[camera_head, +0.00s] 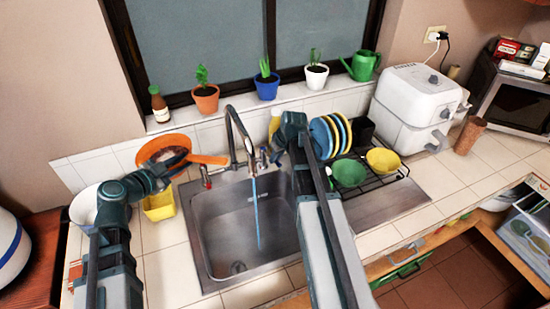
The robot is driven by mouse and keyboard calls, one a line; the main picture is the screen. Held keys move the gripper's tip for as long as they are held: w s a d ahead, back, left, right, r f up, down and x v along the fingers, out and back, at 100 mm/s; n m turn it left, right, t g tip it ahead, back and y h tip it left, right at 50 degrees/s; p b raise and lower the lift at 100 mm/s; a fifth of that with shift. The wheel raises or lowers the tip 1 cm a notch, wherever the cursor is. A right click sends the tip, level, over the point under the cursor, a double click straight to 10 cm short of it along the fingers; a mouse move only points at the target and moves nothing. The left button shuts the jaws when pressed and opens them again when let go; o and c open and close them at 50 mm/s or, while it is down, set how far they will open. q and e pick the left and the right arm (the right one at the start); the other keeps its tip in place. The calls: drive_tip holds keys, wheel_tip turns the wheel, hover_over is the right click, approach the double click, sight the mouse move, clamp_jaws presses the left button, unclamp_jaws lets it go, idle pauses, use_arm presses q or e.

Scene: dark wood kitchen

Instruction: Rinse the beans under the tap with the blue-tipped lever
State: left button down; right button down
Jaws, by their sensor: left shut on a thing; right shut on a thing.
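The tap (232,125) arches over the steel sink (215,225), and a thin blue water stream (256,205) falls from it. A red-tipped lever (207,183) stands left of the tap; the blue-tipped lever (263,156) is to its right, partly hidden by my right arm. My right gripper (273,154) is shut at the blue-tipped lever, its fingertips mostly hidden. My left gripper (183,163) is shut on an orange strainer (160,143), left of the sink and away from the water. Beans cannot be made out in it.
A yellow container (159,207) and a white bowl (84,205) stand left of the sink. A drying rack (385,180) with plates, a green bowl (348,172) and a yellow bowl (383,160) stands right. Potted plants line the sill. The sink basin is clear.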

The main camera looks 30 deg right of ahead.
drive_tip(key=c, duration=0.8)
unclamp_jaws()
drive_tip(key=shift+c, duration=0.2)
use_arm(q)
wheel_tip(320, 180, up, 11)
drive_tip(key=p, duration=1.1)
use_arm(e)
drive_tip(key=v, duration=1.2)
use_arm(q)
drive_tip(key=shift+s, duration=0.1)
use_arm(e)
drive_tip(key=shift+s+f, duration=0.1)
